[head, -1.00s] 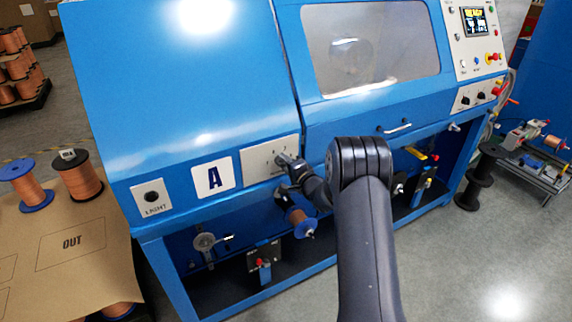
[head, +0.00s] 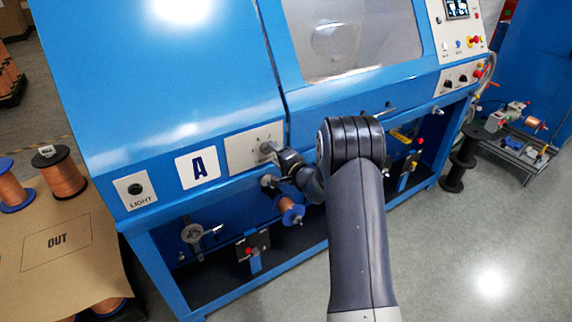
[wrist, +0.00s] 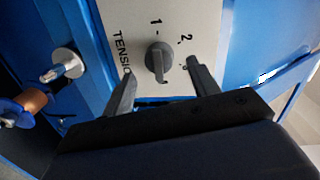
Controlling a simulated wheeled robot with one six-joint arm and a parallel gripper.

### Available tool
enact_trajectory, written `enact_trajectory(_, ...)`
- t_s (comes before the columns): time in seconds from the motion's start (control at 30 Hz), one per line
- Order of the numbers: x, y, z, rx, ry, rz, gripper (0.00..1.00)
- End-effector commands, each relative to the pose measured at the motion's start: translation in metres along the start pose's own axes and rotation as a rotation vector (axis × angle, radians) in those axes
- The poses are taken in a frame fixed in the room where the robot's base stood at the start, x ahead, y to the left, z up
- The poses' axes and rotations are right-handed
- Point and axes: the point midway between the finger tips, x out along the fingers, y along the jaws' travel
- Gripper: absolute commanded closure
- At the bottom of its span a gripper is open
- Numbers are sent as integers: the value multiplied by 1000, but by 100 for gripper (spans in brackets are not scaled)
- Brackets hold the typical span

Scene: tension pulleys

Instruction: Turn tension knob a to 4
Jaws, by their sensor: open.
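The tension knob (wrist: 158,57) is a small dark grey round knob with a raised grip bar, on a light plate marked TENSION with the numbers 1 and 2 in view. The rest of the scale is hidden, and I cannot tell which number the knob points to. My gripper (wrist: 158,78) is open, with one finger on each side of the knob's lower end.
A metal peg (wrist: 65,66) and a copper spool (head: 291,208) on the machine are close below the plate. A LIGHT switch plate (head: 135,190) is at the left. A handle (head: 378,112) juts out at the right. The floor at lower right is clear.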

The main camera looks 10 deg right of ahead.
Motion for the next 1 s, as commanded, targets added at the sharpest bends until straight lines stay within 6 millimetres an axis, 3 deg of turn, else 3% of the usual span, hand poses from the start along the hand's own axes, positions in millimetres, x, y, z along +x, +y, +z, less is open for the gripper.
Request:
enact_trajectory(0.2,-42,2,-1,-1,3,1,44)
enact_trajectory(0.4,-70,1,-1,-1,1,-1,44)
enact_trajectory(0.6,-80,0,0,-1,1,0,44)
enact_trajectory(1.0,-80,0,0,-1,0,0,44)
